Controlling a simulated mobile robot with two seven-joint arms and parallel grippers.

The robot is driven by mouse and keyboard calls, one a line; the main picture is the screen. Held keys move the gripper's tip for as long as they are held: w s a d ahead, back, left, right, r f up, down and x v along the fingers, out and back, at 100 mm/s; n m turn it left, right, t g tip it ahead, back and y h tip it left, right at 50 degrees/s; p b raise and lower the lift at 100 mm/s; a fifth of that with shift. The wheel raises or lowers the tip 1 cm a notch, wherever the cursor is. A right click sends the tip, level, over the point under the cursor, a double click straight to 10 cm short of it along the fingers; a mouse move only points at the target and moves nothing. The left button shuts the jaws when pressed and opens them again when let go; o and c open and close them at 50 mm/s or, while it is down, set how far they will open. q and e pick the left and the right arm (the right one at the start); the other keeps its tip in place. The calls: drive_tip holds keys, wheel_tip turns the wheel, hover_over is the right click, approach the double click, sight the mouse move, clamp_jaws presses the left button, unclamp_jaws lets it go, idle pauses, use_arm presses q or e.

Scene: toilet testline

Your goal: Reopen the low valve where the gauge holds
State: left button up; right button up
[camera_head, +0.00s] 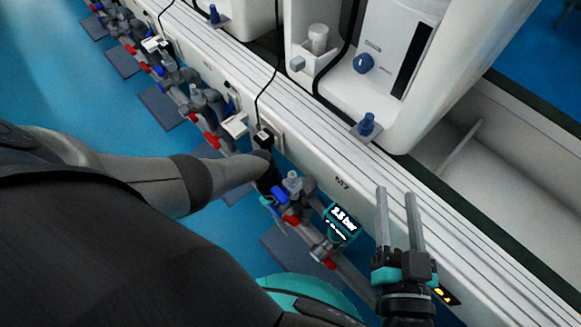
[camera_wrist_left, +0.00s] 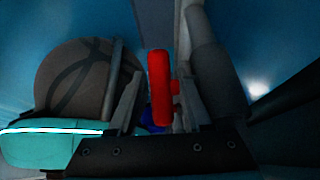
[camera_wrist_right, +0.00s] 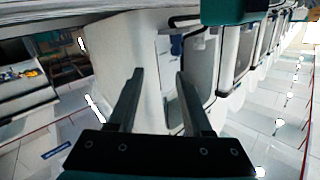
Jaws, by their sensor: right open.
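The teal digital gauge (camera_head: 342,222) hangs on the grey pipework below the M7 panel; its display seems to read 3.5 bar. One red valve handle (camera_head: 291,220) is up-left of it, another (camera_head: 325,259) below it. A blue handle (camera_head: 279,194) is close to my left gripper (camera_head: 269,187), whose fingers are mostly hidden in the head view. In the left wrist view its fingers stand apart, on either side of a red handle (camera_wrist_left: 159,88), with gaps visible. I cannot tell which red handle this is. My right gripper (camera_head: 397,193) is open and empty, pointing up beside the bench.
The white bench front (camera_head: 343,183) runs diagonally beside the pipework. A white toilet unit (camera_head: 405,45) stands on it. More pipe stations with red and blue handles (camera_head: 196,117) continue to the upper left. Blue floor (camera_head: 60,75) is clear at left.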

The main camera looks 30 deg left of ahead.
use_arm(q)
drive_tip(key=shift+o, duration=0.6)
drive_tip(key=shift+r, duration=0.1)
drive_tip(key=shift+p+v, duration=0.65)
drive_tip(key=shift+v, duration=0.2)
drive_tip(key=shift+p+v, duration=0.6)
drive_tip(key=shift+v, duration=0.3)
drive_tip(key=shift+p+v, duration=0.6)
drive_tip(key=shift+v, duration=0.3)
drive_tip(key=shift+w+a+r+p, duration=0.2)
drive_tip(key=shift+a+r+p, duration=0.1)
drive_tip(key=shift+r+p, duration=0.25)
use_arm(e)
drive_tip(key=s+d+f+g+h+p, duration=0.2)
drive_tip(key=s+d+g+h, duration=0.35)
drive_tip(key=d+g, duration=0.55)
use_arm(q)
drive_tip(key=p, duration=0.3)
approach(289, 218)
drive_tip(key=shift+s+v, duration=0.3)
drive_tip(key=shift+v, duration=1.5)
drive_tip(key=shift+w, duration=0.3)
use_arm(e)
wheel_tip(289, 218, down, 6)
drive_tip(key=g, duration=0.1)
drive_tip(key=shift+w+f, duration=0.25)
drive_tip(key=shift+w, duration=0.05)
